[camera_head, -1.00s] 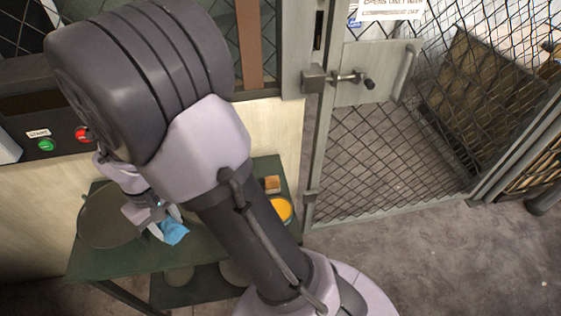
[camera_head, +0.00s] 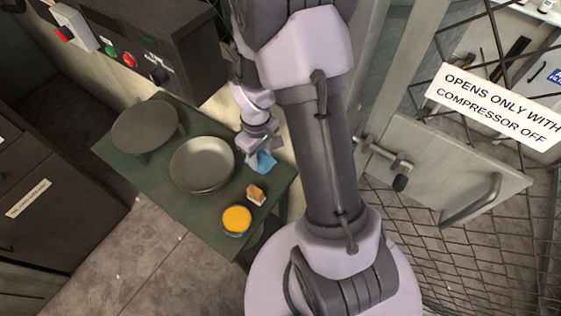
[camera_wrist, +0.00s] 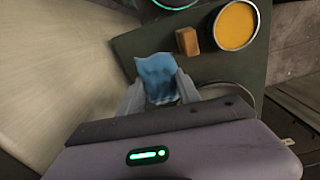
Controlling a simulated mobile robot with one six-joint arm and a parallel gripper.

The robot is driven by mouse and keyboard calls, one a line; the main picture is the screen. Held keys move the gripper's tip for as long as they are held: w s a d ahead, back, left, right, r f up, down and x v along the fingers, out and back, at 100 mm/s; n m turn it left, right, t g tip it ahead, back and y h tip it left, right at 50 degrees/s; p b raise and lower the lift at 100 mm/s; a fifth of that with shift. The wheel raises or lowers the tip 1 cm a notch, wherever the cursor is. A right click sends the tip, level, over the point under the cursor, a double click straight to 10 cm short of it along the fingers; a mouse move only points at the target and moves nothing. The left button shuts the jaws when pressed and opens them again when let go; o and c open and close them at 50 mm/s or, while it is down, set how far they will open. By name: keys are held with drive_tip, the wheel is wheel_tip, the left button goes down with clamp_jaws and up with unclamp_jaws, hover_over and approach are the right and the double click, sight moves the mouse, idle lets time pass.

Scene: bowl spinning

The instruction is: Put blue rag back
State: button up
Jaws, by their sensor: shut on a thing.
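The blue rag (camera_head: 262,163) is between the fingers of my gripper (camera_head: 258,146), at the back right part of the green table (camera_head: 190,226). In the wrist view the rag (camera_wrist: 158,76) is pinched by both fingertips of my gripper (camera_wrist: 160,88), which is shut on it. The rag's lower end is near the tabletop; I cannot tell whether it touches.
A metal bowl (camera_head: 203,163) stands left of the rag, and a round grey plate (camera_head: 145,127) is farther left. A mesh gate (camera_head: 440,170) stands at right.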

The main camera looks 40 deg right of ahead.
sight(270, 180)
drive_tip(key=shift+s+d+f+n+p, duration=0.15)
drive_tip(key=shift+s+d+n, duration=0.05)
drive_tip(key=shift+s+d, duration=0.2)
drive_tip(key=shift+s+d+f+n+p, duration=0.15)
drive_tip(key=shift+s+d+n, duration=0.1)
drive_tip(key=shift+s, duration=0.25)
wheel_tip(270, 180, down, 10)
drive_tip(key=b, duration=0.3)
drive_tip(key=shift+d+r, duration=0.15)
drive_tip(key=shift+r, duration=0.05)
drive_tip(key=shift+f+b, duration=0.25)
drive_tip(key=shift+b, duration=0.15)
drive_tip(key=o, duration=1.3)
drive_tip(key=shift+r, duration=0.1)
drive_tip(key=shift+r, duration=0.1)
